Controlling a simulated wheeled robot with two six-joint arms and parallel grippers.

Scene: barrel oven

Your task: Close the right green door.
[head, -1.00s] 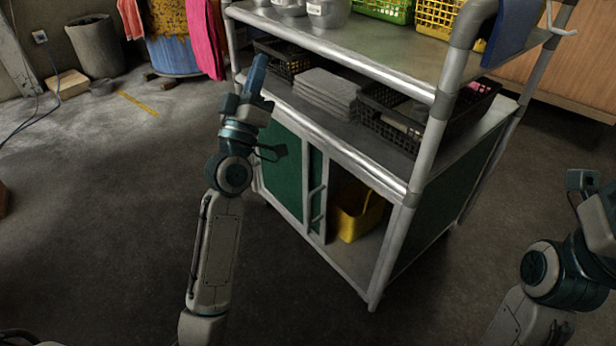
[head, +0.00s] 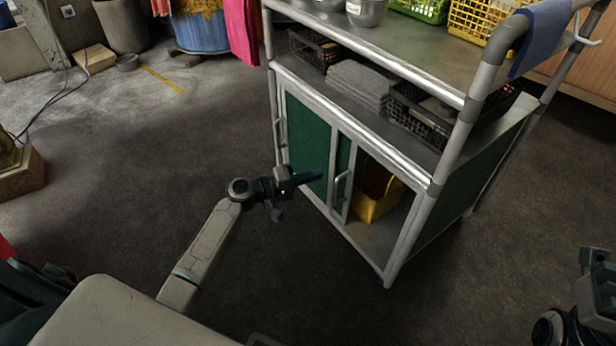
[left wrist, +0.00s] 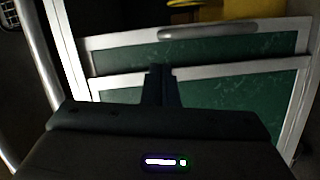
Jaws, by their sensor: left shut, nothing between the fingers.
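The right green door (head: 343,168) is slid to the left, overlapping the left green door (head: 308,145), so the right side of the cabinet stands open. Its upright metal handle (head: 341,190) shows near the opening, and also in the left wrist view (left wrist: 207,32). My left gripper (head: 318,175) is shut and empty, in front of the green doors and just left of that handle. In the left wrist view its fingertips (left wrist: 160,70) point toward the doors' frame; I cannot tell whether they touch. My right arm is at the lower right, its fingers not clear.
A yellow bin (head: 375,195) stands inside the open compartment. Above are a shelf with grey folded cloths (head: 358,85), black baskets (head: 420,112), and a top shelf with pots and a yellow basket (head: 485,25). The floor (head: 130,170) left of the cabinet is clear.

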